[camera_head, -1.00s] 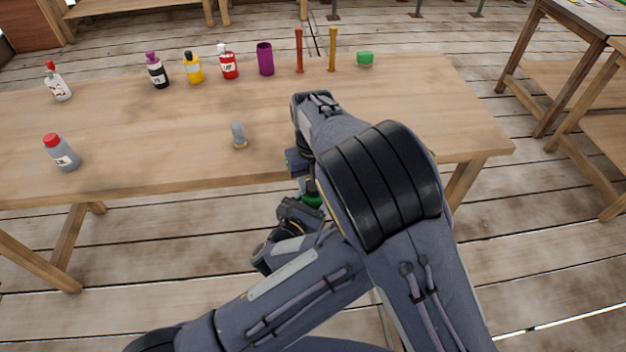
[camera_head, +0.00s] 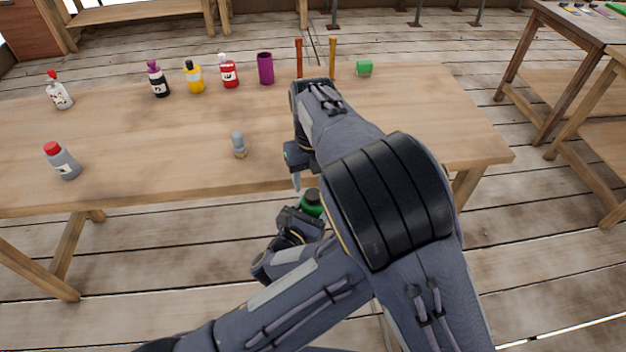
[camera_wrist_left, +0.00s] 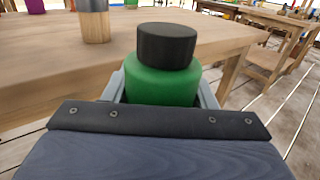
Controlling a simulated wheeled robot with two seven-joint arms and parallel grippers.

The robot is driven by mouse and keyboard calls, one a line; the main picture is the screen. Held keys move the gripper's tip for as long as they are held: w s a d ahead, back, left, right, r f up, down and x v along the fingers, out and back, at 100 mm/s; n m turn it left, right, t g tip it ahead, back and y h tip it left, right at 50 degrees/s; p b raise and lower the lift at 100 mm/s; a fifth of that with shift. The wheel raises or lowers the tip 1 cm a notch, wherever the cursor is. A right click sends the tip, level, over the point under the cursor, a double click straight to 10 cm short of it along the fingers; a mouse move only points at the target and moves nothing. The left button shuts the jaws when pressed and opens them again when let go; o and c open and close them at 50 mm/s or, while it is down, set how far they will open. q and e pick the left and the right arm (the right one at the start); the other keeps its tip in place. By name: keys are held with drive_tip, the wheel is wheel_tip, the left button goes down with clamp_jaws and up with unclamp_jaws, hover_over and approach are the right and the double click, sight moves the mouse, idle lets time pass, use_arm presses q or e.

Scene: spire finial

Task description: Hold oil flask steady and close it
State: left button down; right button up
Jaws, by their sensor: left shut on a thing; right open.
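The green oil flask (camera_head: 312,206) is upright in my left gripper (camera_head: 303,215), just off the table's front edge. The left wrist view shows the flask body (camera_wrist_left: 162,82) between the two grey fingers, with a black cylindrical cap (camera_wrist_left: 167,45) on top. I cannot tell how tightly the cap sits. My right gripper (camera_head: 296,180) is open, beside and above the flask in the head view, apart from it. The right forearm and wrist hide part of it.
On the table (camera_head: 150,130) a grey-topped piece with a wooden base (camera_head: 239,145) stands near the front. A grey bottle with red cap (camera_head: 62,160) is at left.

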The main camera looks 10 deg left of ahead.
drive_tip(key=shift+c, duration=0.5)
drive_tip(key=n, duration=0.6)
drive_tip(key=shift+r, duration=0.2)
drive_tip(key=n, duration=0.5)
drive_tip(key=shift+r, duration=0.2)
drive_tip(key=n, duration=0.5)
drive_tip(key=shift+r, duration=0.15)
drive_tip(key=n, duration=0.5)
drive_tip(key=shift+r, duration=0.2)
drive_tip(key=n, duration=0.5)
drive_tip(key=shift+a+r, duration=0.1)
drive_tip(key=shift+r, duration=0.1)
drive_tip(key=n, duration=0.5)
drive_tip(key=shift+r, duration=0.2)
drive_tip(key=n, duration=0.5)
drive_tip(key=shift+r, duration=0.2)
drive_tip(key=n, duration=0.6)
drive_tip(key=shift+r+n, duration=0.25)
drive_tip(key=shift+n, duration=0.15)
